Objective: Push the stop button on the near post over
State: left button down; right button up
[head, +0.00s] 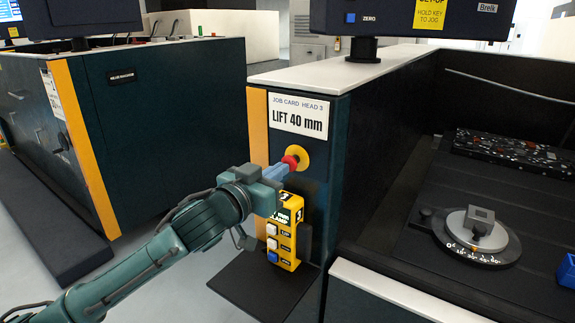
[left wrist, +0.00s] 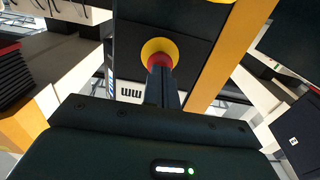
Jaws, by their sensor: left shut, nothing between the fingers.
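The stop button (head: 291,161) is a red mushroom head on a yellow round plate, set in the dark front of the near post (head: 337,165). In the left wrist view the red button (left wrist: 159,62) shows in front of its yellow disc, straight ahead of the fingers. My left gripper (head: 279,171) is shut and empty, its fingertips at the button's face. In the left wrist view the shut fingers (left wrist: 161,80) overlap the button's lower edge. I cannot tell whether they touch it or whether it is pressed in. My right gripper is not in view.
A job card reading LIFT 40 mm (head: 298,116) is above the button. A yellow pendant box (head: 285,235) with push keys hangs just below it. A dial fixture (head: 477,236) stands on the dark bed at right. A monitor (head: 410,18) stands on top of the post.

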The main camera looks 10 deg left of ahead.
pick_arm(q)
jog(key=shift+w+d, duration=0.1)
jog(key=shift+w, duration=0.1)
jog(key=shift+w+d, duration=0.15)
jog(key=shift+w, duration=0.35)
dwell(0.4)
jog(key=v, duration=0.4)
jog(key=shift+p, duration=0.4)
